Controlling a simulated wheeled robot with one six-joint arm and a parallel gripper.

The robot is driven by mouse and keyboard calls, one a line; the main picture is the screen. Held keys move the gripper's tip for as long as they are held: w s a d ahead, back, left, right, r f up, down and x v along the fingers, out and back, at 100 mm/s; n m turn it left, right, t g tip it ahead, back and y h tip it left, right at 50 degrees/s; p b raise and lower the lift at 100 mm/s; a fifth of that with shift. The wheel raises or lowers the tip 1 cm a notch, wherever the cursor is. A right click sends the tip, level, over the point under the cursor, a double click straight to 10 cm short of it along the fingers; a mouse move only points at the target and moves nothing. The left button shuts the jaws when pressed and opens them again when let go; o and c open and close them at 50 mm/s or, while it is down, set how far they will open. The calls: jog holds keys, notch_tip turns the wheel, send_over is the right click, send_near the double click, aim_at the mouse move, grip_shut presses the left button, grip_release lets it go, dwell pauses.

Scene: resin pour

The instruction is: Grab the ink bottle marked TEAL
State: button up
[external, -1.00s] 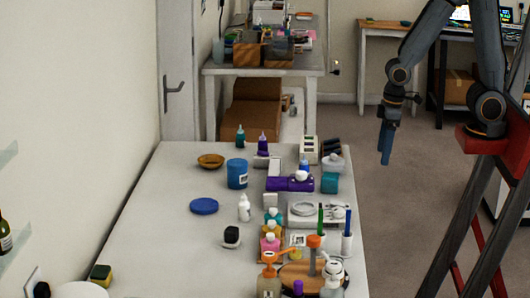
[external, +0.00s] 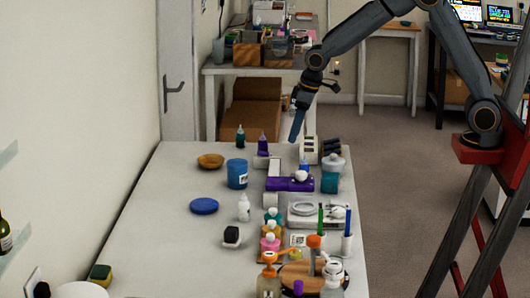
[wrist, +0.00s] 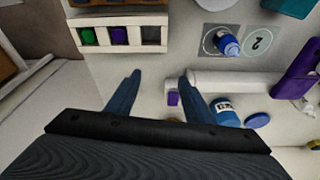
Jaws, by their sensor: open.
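A small teal bottle (external: 240,137) with a pointed cap stands near the far edge of the table in the external view; its label is too small to read. A purple bottle (external: 263,143) stands just right of it. My gripper (external: 297,136) hangs above the far edge, to the right of both bottles. I cannot make out the teal bottle in the wrist view. A purple top (wrist: 172,98) shows beside the right finger.
A white rack (external: 309,149) stands close to my gripper. A blue bottle (wrist: 228,45) is on a grey marked patch. A blue tub (external: 237,173), a brown bowl (external: 210,161) and a purple device (external: 290,184) stand nearby. The table's left side is mostly clear.

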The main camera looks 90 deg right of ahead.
jog(key=m+t+b, duration=0.1)
jog(key=b, duration=0.1)
send_over(241, 133)
jog(key=s+d, duration=0.1)
jog(key=s, duration=0.2)
jog(key=shift+w+d+f+h, duration=0.1)
jog(key=shift+w+f+h, duration=0.15)
jog(key=shift+f, duration=0.4)
jog(key=shift+w+d+f+h, duration=0.15)
jog(key=shift+w+f, duration=0.15)
jog(key=shift+f, duration=0.3)
jog(key=shift+a+p+x, duration=0.15)
jog(key=shift+p+x, duration=0.25)
jog(key=shift+x, duration=0.55)
jog(key=shift+a+p+x, duration=0.2)
jog(key=shift+p+x, duration=0.2)
jog(key=shift+x, duration=0.55)
jog(key=shift+a+p+x, duration=0.15)
jog(key=shift+p+x, duration=0.25)
jog(key=shift+x, duration=0.5)
jog(key=c, duration=1.1)
jog(key=shift+c, duration=0.2)
jog(key=shift+w+r, duration=0.1)
